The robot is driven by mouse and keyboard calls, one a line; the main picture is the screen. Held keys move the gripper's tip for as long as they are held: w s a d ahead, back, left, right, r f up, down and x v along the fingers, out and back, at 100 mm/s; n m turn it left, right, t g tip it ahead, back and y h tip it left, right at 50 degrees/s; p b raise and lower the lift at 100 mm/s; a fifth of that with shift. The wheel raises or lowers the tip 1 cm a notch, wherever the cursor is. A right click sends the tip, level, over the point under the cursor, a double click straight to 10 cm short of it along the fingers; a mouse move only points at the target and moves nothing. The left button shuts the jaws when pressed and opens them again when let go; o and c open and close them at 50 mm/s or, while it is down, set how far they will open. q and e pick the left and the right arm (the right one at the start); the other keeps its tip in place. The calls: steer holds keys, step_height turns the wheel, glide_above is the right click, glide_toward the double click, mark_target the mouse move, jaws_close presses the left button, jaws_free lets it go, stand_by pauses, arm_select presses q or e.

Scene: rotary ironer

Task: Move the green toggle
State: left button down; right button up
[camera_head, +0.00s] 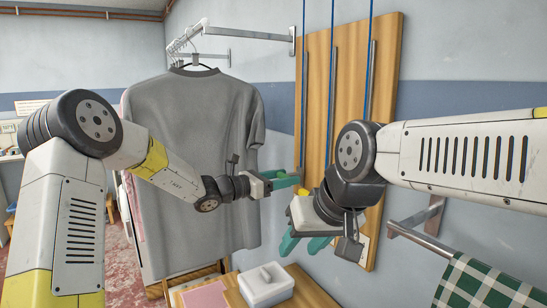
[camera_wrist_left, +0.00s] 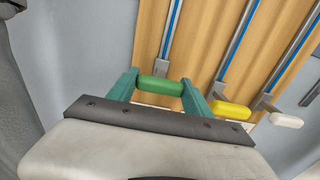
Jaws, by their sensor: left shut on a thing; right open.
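The green toggle (camera_wrist_left: 160,86) is a short green bar at the lower end of a metal slider with a blue line, on a wooden board (camera_wrist_left: 198,35). My left gripper (camera_wrist_left: 158,90) is shut on it, one green finger at each end of the bar. In the head view my left gripper (camera_head: 287,180) reaches the board's left side; there the toggle is hard to tell from the green fingers. My right gripper (camera_head: 303,242) is open and empty, pointing down, lower and in front of the board.
A yellow toggle (camera_wrist_left: 230,110) and a white toggle (camera_wrist_left: 287,120) sit to the right of the green one. A grey shirt (camera_head: 185,120) hangs at the left. A white lidded box (camera_head: 265,287) stands below. A checked cloth (camera_head: 480,285) hangs on a rail at lower right.

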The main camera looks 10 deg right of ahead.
arm_select(q)
steer(key=shift+f, duration=1.15)
steer(key=shift+a+f, duration=0.1)
steer(key=shift+c, duration=2.2)
jaws_free()
steer(key=shift+r, duration=0.2)
steer(key=v, duration=0.7)
steer(key=shift+s+a, duration=0.15)
steer(key=shift+a, duration=0.15)
